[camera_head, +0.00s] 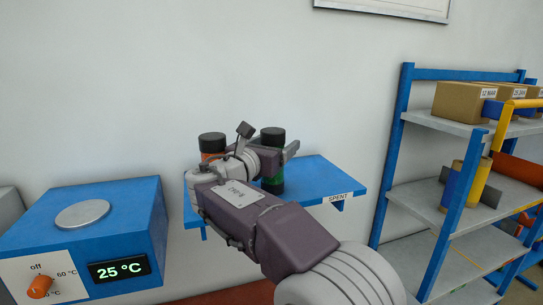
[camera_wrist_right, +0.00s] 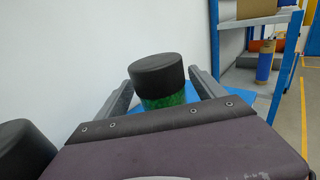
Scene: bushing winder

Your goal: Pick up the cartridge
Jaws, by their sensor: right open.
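Two upright cartridges stand on a blue wall shelf (camera_head: 325,178) marked SPENT. One cartridge is green with a black cap (camera_head: 272,137). The other is orange with a black cap (camera_head: 212,143), to its left and partly hidden by my arm. My right gripper (camera_head: 282,153) is at the green cartridge. In the right wrist view, its open fingers stand on either side of the green cartridge (camera_wrist_right: 163,82), with gaps visible beside the cap. The green cartridge's lower part is hidden there by the gripper body. A second black cap (camera_wrist_right: 24,150) shows at lower left. My left gripper is not in view.
A blue heater box (camera_head: 125,215) with a round plate, an orange knob and a 25 °C display stands at left. A blue-framed rack (camera_head: 398,150) with boxes and cylinders stands at right. The wall is close behind the shelf.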

